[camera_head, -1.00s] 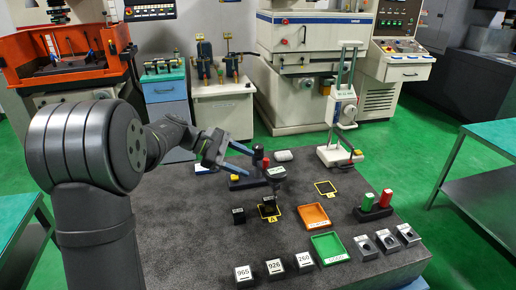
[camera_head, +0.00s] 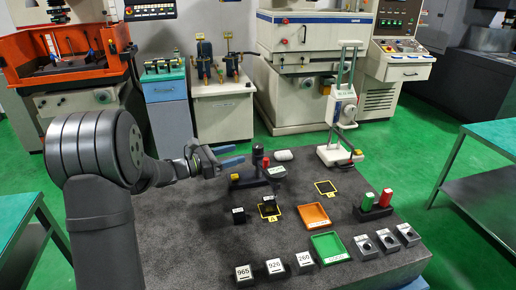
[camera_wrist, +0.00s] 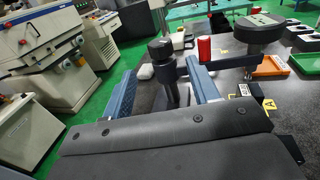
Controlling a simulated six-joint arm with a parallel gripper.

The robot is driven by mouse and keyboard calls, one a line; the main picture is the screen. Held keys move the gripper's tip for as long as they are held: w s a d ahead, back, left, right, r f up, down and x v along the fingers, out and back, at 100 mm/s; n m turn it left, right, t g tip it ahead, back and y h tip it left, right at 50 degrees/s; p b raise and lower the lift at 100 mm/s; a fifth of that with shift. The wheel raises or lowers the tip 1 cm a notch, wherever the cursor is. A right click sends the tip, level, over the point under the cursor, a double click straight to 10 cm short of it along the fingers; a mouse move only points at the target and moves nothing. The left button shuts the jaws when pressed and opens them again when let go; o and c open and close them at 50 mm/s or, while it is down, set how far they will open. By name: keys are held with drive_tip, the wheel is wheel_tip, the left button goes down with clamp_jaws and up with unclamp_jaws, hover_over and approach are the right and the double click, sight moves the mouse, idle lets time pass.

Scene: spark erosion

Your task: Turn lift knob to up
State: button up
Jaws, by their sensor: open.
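A dark fixture stands on the table with a black-capped post (camera_head: 258,154), a red cylinder (camera_head: 266,162) and a round black head (camera_head: 277,172). In the wrist view the black-capped post (camera_wrist: 161,50) stands between the lines of my two blue fingers, with the red cylinder (camera_wrist: 204,48) just right of it and the round head (camera_wrist: 255,33) further right. I cannot tell for sure which part is the lift knob; no lettering is readable. My gripper (camera_head: 236,156) is open and empty, just left of the post. I cannot tell whether a finger touches it.
A white stand (camera_head: 345,110) with a column is at the table's back right. Orange (camera_head: 313,215) and green (camera_head: 330,247) trays, numbered blocks (camera_head: 274,268) and a holder with green and red pieces (camera_head: 376,203) lie nearer. The table's left part is bare.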

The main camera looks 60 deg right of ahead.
sight(258, 145)
drive_tip(key=x, duration=0.9)
drive_tip(key=shift+d, duration=0.15)
drive_tip(key=c, duration=1)
drive_tip(key=shift+o, duration=0.2)
drive_tip(key=shift+t, duration=0.3)
drive_tip(key=n+t+h, duration=0.2)
drive_tip(key=n+t, duration=0.1)
drive_tip(key=t, duration=0.1)
drive_tip(key=shift+s+n, duration=0.1)
drive_tip(key=shift+n, duration=0.2)
drive_tip(key=shift+n+t+h, duration=0.4)
drive_tip(key=shift+n+t, duration=0.7)
drive_tip(key=shift+t, duration=1.2)
